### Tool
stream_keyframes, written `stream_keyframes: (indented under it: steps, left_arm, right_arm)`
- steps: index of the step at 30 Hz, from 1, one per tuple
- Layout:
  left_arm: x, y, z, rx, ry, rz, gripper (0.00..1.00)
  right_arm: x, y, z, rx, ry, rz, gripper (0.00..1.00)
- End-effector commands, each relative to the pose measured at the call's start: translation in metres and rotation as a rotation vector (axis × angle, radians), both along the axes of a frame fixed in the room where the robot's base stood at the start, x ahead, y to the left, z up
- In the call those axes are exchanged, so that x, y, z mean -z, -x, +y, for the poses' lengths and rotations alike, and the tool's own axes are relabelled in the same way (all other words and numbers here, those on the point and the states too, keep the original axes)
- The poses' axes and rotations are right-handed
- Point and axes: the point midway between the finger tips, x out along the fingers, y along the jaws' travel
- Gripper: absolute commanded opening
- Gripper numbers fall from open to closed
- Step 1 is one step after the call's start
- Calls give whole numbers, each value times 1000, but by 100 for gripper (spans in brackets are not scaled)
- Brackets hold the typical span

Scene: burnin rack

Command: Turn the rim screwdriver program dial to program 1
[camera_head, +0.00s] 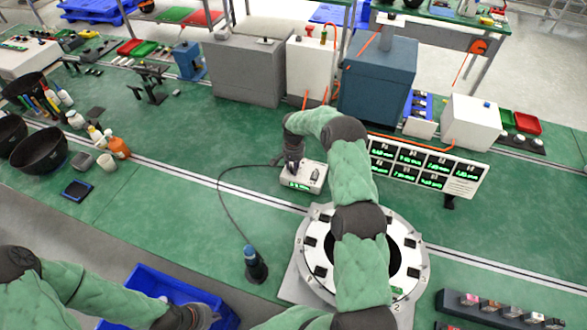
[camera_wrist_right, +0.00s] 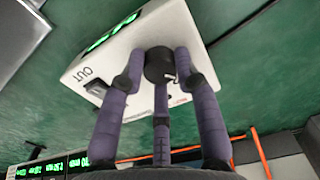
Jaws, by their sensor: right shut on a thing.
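The white screwdriver controller box (camera_head: 312,177) sits on the green bench, with a green lit display on its front edge. In the right wrist view the box (camera_wrist_right: 125,55) shows a black round dial (camera_wrist_right: 159,66) with a small pale mark, a switch, and the word OUT. My right gripper (camera_head: 292,165) is over the box; in the wrist view its purple fingers (camera_wrist_right: 160,85) are closed around the dial. The number the dial points to is not readable. My left gripper (camera_head: 200,317) is low at the left, over a blue bin; its fingertips are unclear.
A screwdriver (camera_head: 254,262) stands on the bench, its cable running up towards the box. A round white fixture (camera_head: 304,255) lies partly under my right arm. A white display board (camera_head: 463,178) stands to the right. The blue bin (camera_head: 150,280) is at the front left.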

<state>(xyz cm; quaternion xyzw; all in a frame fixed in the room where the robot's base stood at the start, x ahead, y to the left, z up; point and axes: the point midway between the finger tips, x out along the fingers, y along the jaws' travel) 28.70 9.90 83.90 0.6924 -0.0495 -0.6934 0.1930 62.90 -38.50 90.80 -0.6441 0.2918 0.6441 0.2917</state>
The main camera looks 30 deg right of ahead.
Motion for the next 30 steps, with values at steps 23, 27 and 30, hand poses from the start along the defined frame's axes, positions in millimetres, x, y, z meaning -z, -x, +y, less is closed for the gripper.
stream_keyframes:
  steps: [23,27,30]
  left_arm:
    - [-1,0,0,0,0,-1,0]
    - [-1,0,0,0,0,-1,0]
    - [-1,0,0,0,0,0,0]
  right_arm:
    - [-9,0,0,-2,0,-1,56]
    - [-31,-1,0,-2,1,-3,56]
    - [-51,-1,0,-1,1,-3,56]
